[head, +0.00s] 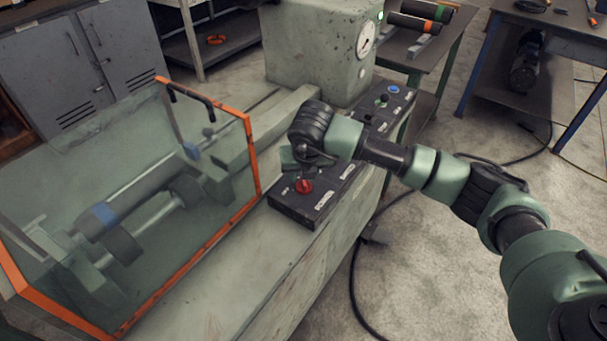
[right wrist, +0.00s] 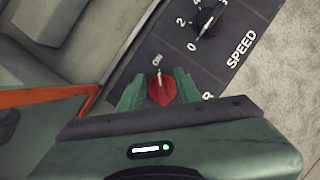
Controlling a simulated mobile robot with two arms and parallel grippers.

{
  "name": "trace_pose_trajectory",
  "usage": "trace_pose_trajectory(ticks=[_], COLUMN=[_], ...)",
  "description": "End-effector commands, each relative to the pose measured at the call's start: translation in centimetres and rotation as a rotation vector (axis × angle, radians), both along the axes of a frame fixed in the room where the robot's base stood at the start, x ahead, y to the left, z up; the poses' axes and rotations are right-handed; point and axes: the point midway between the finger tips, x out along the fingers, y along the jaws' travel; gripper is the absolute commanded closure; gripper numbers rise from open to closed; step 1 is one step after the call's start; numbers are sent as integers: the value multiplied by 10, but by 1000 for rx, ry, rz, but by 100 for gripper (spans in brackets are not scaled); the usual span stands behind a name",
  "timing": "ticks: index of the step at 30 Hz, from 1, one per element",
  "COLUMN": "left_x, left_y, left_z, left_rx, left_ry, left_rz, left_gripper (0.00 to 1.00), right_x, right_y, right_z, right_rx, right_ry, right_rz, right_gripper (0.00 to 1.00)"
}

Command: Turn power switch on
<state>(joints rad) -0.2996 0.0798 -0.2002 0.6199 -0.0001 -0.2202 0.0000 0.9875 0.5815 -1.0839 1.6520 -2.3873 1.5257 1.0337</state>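The power switch is a red rotary knob (head: 303,186) at the near end of the dark control panel (head: 315,205). In the right wrist view the red knob (right wrist: 161,91) has its pointer mark toward the "ON" label. My right gripper (head: 297,158) is just above and behind the knob in the head view. In the right wrist view its two green fingers (right wrist: 160,88) are apart, with the knob showing between them. I cannot tell if they touch it. My left gripper is not in view.
A black speed dial (right wrist: 207,20) is further along the panel. A blue button (head: 393,89) is at its far end. A clear guard with an orange frame (head: 250,160) stands left of the panel. A pressure gauge (head: 365,40) is on the housing behind. A cable lies on the floor.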

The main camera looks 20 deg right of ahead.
Motion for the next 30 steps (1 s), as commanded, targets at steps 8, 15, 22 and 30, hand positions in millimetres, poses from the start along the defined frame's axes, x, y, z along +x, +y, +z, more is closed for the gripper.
trace_pose_trajectory(ticks=[8,15,22,30], left_x=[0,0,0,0], left_y=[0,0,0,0], left_z=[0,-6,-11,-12], left_rx=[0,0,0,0], left_ry=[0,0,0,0], left_rz=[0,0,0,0], left_gripper=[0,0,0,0], right_x=[-2,-11,-25,-31], right_y=[0,2,4,4], right_z=[-2,23,58,70], right_rx=[-1,-1,0,-1], right_ry=[5,0,2,5], right_rz=[2,4,3,1], right_gripper=[67,67,67,67])
